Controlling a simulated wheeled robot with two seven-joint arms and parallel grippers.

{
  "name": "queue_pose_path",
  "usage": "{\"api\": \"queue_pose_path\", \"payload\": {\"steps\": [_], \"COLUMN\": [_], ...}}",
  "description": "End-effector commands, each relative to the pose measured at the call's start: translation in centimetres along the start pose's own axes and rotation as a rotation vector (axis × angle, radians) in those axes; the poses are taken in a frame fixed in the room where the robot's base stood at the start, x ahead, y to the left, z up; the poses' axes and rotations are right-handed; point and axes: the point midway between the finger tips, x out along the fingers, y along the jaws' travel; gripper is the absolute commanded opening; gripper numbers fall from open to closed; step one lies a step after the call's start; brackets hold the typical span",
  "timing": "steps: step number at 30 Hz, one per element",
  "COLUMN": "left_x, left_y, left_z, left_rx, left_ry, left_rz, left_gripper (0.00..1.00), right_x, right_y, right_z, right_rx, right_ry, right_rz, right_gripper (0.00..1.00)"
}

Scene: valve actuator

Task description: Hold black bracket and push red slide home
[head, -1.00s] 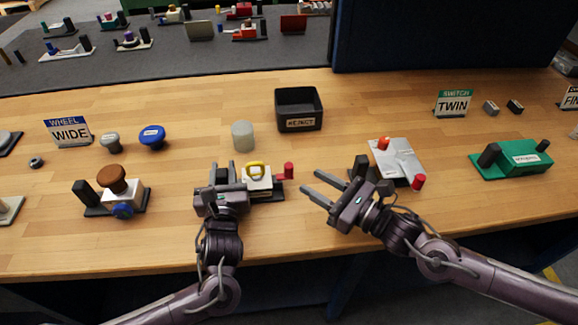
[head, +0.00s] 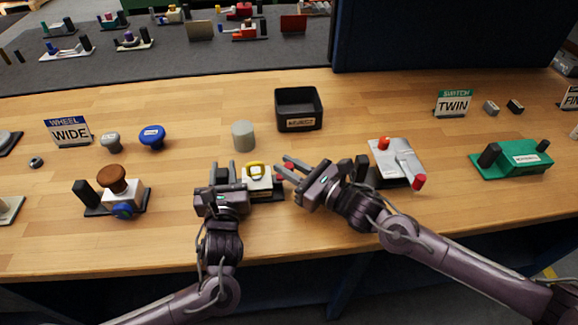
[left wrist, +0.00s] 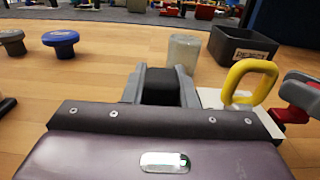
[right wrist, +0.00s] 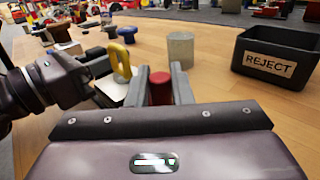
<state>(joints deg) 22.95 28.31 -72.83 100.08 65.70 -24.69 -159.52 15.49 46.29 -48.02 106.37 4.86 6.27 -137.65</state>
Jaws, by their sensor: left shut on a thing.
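The black bracket (left wrist: 161,88) is a dark upright block on the left end of a small device. My left gripper (head: 221,170) is shut on it. The device has a white body (head: 258,182) with a yellow loop handle (head: 256,168) on a dark base. The red slide knob (right wrist: 160,86) is at the device's right end, partly hidden in the head view by my right gripper (head: 283,164). My right gripper's fingers are open, one on each side of the red knob in the right wrist view. Contact with the knob cannot be told.
A grey cylinder (head: 243,135) and a black REJECT bin (head: 298,110) stand behind the device. A grey-white device with red knobs (head: 398,160) is to the right, a green one (head: 515,160) beyond it. A brown-knobbed device (head: 115,190) stands left.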

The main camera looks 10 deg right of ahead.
Motion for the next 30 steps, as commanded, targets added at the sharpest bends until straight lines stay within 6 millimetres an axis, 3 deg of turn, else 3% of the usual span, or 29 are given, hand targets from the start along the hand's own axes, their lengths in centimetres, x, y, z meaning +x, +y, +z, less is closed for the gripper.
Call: {"api": "queue_pose_path", "payload": {"steps": [4, 21, 22, 24, 27, 30], "left_x": [-0.2, -0.2, -0.2, -0.2, -0.2, -0.2], "left_y": [0.0, -0.1, -0.2, -0.2, -0.2, -0.2], "left_z": [-0.6, -0.6, -0.6, -0.6, -0.6, -0.6], "left_rx": [0.006, 0.007, 0.007, 0.007, 0.006, 0.006], "left_ry": [0.013, 0.013, 0.013, 0.013, 0.013, 0.013], "left_rz": [-0.002, -0.005, -0.005, -0.005, -0.006, -0.007], "left_gripper": [0.0, 0.0, 0.0, 0.0, 0.0, 0.0], "right_x": [0.0, 0.9, 0.9, 0.9, 0.9, 0.9], "right_y": [0.1, 1.3, 1.4, 1.4, 1.3, 1.4], "right_z": [-0.1, 0.0, 0.0, 0.0, 0.0, 0.0], "right_rx": [0.001, 0.003, 0.003, 0.003, 0.003, 0.003], "right_ry": [0.0, -0.001, -0.001, -0.001, -0.001, -0.001], "right_rz": [0.004, 0.01, 0.011, 0.011, 0.01, 0.011], "right_gripper": [0.0, 0.0, 0.2, 0.29, 0.39, 0.39]}}
